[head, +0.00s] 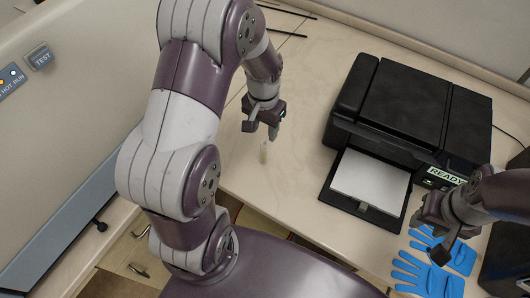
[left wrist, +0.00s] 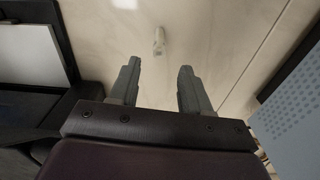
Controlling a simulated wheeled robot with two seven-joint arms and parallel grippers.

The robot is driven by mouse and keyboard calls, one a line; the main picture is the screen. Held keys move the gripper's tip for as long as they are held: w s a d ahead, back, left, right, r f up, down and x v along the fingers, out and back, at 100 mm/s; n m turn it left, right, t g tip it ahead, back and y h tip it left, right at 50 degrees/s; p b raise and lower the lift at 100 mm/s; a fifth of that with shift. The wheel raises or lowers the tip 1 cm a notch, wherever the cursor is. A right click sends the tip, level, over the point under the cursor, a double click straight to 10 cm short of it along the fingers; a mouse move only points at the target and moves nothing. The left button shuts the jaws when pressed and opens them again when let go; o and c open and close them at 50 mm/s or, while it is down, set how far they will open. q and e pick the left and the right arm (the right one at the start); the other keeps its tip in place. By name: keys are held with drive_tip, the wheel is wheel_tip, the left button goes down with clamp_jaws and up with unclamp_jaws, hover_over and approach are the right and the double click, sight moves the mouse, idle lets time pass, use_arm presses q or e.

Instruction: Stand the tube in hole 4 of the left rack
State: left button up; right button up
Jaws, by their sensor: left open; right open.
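My left gripper (head: 262,130) is open and empty, and appears just above the tube in the head view. Its two grey fingers (left wrist: 157,75) are spread apart in the left wrist view. My right gripper (head: 440,232) is at the right, above blue gloves, with nothing seen in it. No rack is seen in either view.
A black printer (head: 400,100) marked READY stands right of the tube, its tray (head: 362,206) holding white paper. Blue gloves (head: 432,278) lie at the lower right. A large pale instrument (head: 60,110) with a TEST button fills the left. Bench (head: 300,80) around the tube is clear.

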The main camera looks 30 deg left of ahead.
sight(263, 143)
use_arm(q)
drive_tip(key=f, duration=0.2)
drive_tip(key=f+p, duration=0.1)
drive_tip(key=f, duration=0.3)
drive_tip(key=shift+s+f+p, duration=0.1)
drive_tip(key=shift+s+p, duration=0.2)
drive_tip(key=shift+p, duration=0.05)
drive_tip(key=shift+w+f, duration=0.1)
drive_tip(key=shift+f, duration=0.15)
drive_tip(key=shift+d, duration=0.15)
clamp_jaws()
drive_tip(key=shift+r, duration=0.1)
